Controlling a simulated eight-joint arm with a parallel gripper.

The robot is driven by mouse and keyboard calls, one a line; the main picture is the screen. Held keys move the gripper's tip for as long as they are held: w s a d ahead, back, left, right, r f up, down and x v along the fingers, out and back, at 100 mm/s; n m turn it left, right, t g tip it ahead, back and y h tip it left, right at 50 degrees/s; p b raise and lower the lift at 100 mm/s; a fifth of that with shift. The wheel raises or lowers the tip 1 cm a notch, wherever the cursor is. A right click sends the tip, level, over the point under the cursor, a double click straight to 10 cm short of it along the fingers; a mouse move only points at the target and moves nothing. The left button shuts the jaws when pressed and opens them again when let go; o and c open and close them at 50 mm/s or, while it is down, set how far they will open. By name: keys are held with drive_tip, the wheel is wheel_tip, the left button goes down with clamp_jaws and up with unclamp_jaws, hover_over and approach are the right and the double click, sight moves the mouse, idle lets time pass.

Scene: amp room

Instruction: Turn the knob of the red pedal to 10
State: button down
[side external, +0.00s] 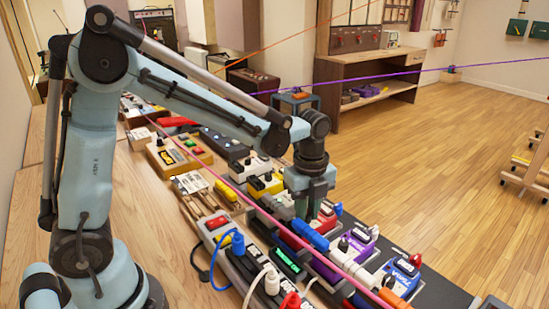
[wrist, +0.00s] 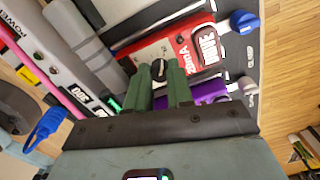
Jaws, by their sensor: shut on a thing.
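The red pedal (wrist: 185,48) lies in the upper middle of the wrist view, with white lettering and a dark-framed label on its top. Its black knob (wrist: 159,68) sits near the pedal's left part, with a white pointer mark; I cannot read the number it points to. My gripper (wrist: 159,70) has its two green fingers on either side of the knob and is shut on it. In the side external view my gripper (side external: 308,212) points down over the pedal row, and the red pedal (side external: 328,216) shows partly behind it.
A power strip (side external: 244,262) with plugs lies nearer my arm. Coloured cables (side external: 262,199) cross the side view.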

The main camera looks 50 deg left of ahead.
drive_tip(key=shift+m, duration=0.4)
drive_tip(key=c, duration=1)
unclamp_jaws()
drive_tip(key=shift+r, duration=0.1)
drive_tip(key=shift+r, duration=3.95)
drive_tip(key=s+a+n+t, duration=0.1)
drive_tip(key=s+n+t, duration=0.1)
drive_tip(key=n, duration=0.5)
drive_tip(key=s+a+n+t, duration=0.2)
drive_tip(key=s+n, duration=0.2)
drive_tip(key=n, duration=0.3)
drive_tip(key=s+a+n+t, duration=0.1)
drive_tip(key=s+n+t, duration=0.2)
drive_tip(key=n, duration=0.4)
drive_tip(key=shift+s+a+f+n, duration=0.25)
drive_tip(key=shift+s+f+n, duration=0.15)
drive_tip(key=shift+s, duration=0.2)
